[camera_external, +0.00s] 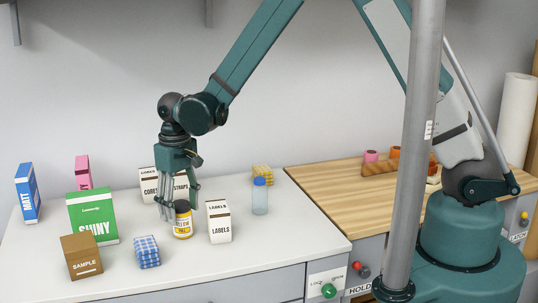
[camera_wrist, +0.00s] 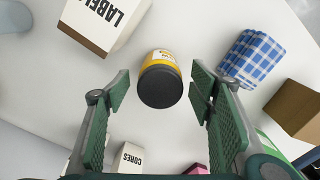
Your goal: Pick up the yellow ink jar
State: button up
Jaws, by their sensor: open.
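The yellow ink jar (camera_external: 183,224) stands upright on the white counter (camera_external: 290,262), with a dark lid and a yellow and white label. In the wrist view the jar (camera_wrist: 160,80) shows lid towards me, between and just beyond the fingertips. My gripper (camera_external: 180,209) points down over the jar, its fingers near the lid. In the wrist view my gripper (camera_wrist: 160,92) is open, with a gap on each side of the jar and nothing held. Contact with the jar cannot be made out.
A white LABELS box (camera_external: 219,222) stands close right of the jar, and a blue checkered item (camera_external: 146,252) to its left. A SAMPLE box (camera_external: 82,257), green SHINY box (camera_external: 92,216) and blue-capped bottle (camera_external: 260,196) stand around. The CORES box (camera_external: 148,184) is behind.

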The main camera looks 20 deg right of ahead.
jog(key=shift+f, duration=1.5)
jog(key=c, duration=1.2)
jog(key=shift+o, duration=0.2)
jog(key=shift+r, duration=0.2)
jog(key=shift+r, duration=4.85)
